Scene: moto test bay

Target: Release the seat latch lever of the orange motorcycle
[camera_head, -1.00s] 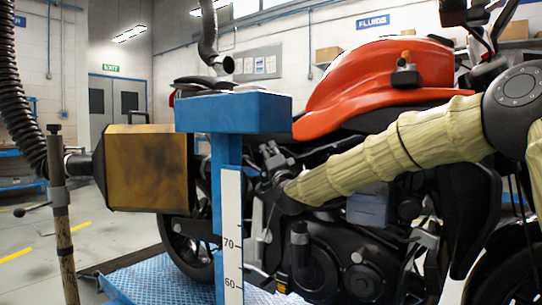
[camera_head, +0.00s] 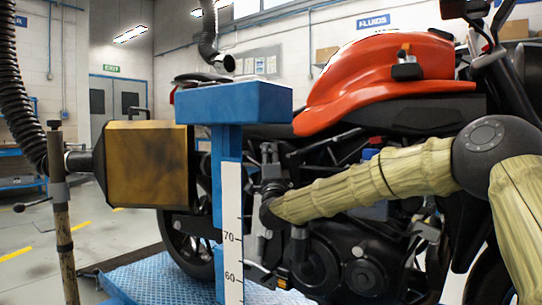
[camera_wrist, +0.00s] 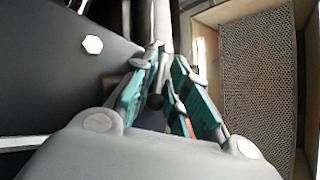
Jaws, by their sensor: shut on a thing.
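The orange motorcycle (camera_head: 385,75) stands side-on in the head view. My gripper (camera_head: 269,152) points up beside its frame, just right of the blue post and below the tail. In the wrist view my gripper (camera_wrist: 165,60) has its teal-padded fingers closed in around a thin grey part with a dark round end (camera_wrist: 155,101). This seems to be the seat latch lever, but its outline is partly hidden by the fingers. In the head view the lever cannot be made out behind my gripper and the dark frame parts.
A blue post with a padded top (camera_head: 240,100) and a white measuring scale (camera_head: 233,235) stands close left of my gripper. A yellow-brown exhaust box (camera_head: 150,165) with a black hose is further left. The motorcycle's engine (camera_head: 345,255) lies below my forearm.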

